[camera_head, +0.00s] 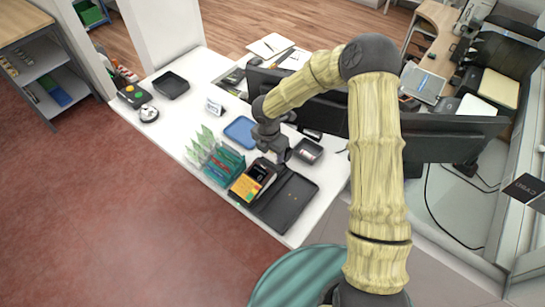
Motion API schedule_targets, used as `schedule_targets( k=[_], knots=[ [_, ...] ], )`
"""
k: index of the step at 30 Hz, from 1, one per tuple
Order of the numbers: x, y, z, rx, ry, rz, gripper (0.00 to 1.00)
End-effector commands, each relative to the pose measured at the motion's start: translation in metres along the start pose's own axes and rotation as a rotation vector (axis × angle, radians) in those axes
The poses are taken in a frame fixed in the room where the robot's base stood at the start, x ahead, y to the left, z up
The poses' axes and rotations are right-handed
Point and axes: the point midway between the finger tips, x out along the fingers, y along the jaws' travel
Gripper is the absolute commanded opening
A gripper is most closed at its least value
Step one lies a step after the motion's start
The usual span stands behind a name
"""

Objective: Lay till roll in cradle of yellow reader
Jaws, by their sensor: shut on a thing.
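The yellow reader (251,183), a yellow-fronted dark device, stands at the left end of a black open case or tray (293,196) on the white counter. My gripper (283,157) points down just above and behind the reader and the black tray. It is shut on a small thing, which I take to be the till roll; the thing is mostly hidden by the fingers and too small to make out. The reader's cradle is too small to tell clearly from here.
A second dark reader (308,151) stands right of my gripper, and a blue tray (241,130) lies behind it. A teal rack (224,166) with cards and green leaflets stands left. Dark monitors (427,135) rise behind. The counter's left part has bare room.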

Motion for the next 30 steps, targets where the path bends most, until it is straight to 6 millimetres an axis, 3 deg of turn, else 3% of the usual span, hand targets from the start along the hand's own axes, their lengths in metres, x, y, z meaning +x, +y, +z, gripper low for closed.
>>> schedule_targets(
  k=[8,18,29,30],
  knots=[
    [0.001,0.0,0.0,0.0,-0.001,0.0,0.25],
    [0.036,0.0,-0.004,0.0,-0.001,-0.001,0.25],
    [0.041,0.0,-0.005,-0.001,-0.002,0.0,0.25],
    [0.04,0.0,-0.005,-0.001,-0.002,0.0,0.59]
  ],
)
